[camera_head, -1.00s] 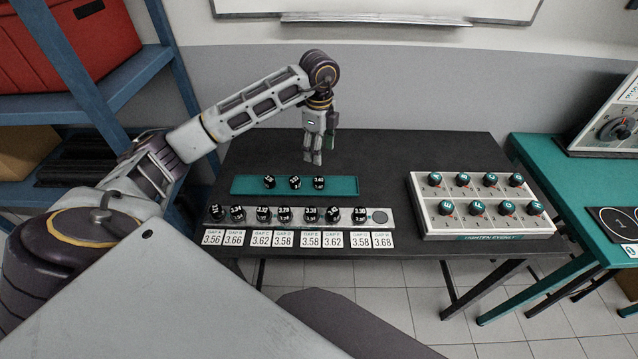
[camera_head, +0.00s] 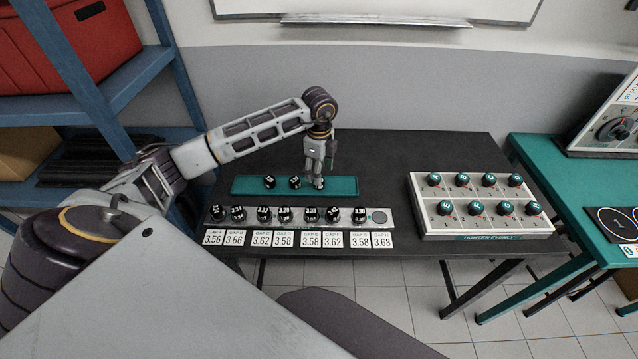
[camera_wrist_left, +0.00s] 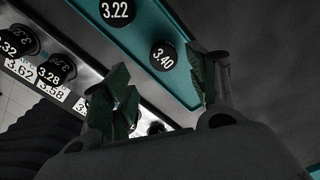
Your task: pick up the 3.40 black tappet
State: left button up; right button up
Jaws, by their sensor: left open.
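The 3.40 black tappet (camera_wrist_left: 163,56) is a round black piece with white digits, standing on the teal tray (camera_head: 344,187) at its right end. In the head view the tappet (camera_head: 319,185) is mostly hidden by my left gripper's fingers. My left gripper (camera_head: 315,178) points down at it from above. In the left wrist view, my left gripper (camera_wrist_left: 162,82) is open and empty, its two fingers apart on either side of the line to the tappet. I cannot tell whether the fingertips reach down around it. My right gripper is not in view.
The 3.22 tappet (camera_wrist_left: 117,10) stands close beside, with another black tappet (camera_head: 269,182) farther left on the tray. A grey rail (camera_head: 347,226) with several tappets and gap cards lies in front. A white box with teal knobs (camera_head: 427,225) stands right. The table behind is clear.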

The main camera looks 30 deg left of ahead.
pick_arm(q)
jog(key=shift+f, duration=0.1)
jog(key=shift+w+a+f, duration=0.1)
jog(key=shift+f, duration=0.45)
jog(key=f, duration=0.1)
jog(key=f+p, duration=0.1)
jog(key=shift+w+a+f, duration=0.1)
jog(key=shift+w+f, duration=0.1)
jog(key=shift+f, duration=0.75)
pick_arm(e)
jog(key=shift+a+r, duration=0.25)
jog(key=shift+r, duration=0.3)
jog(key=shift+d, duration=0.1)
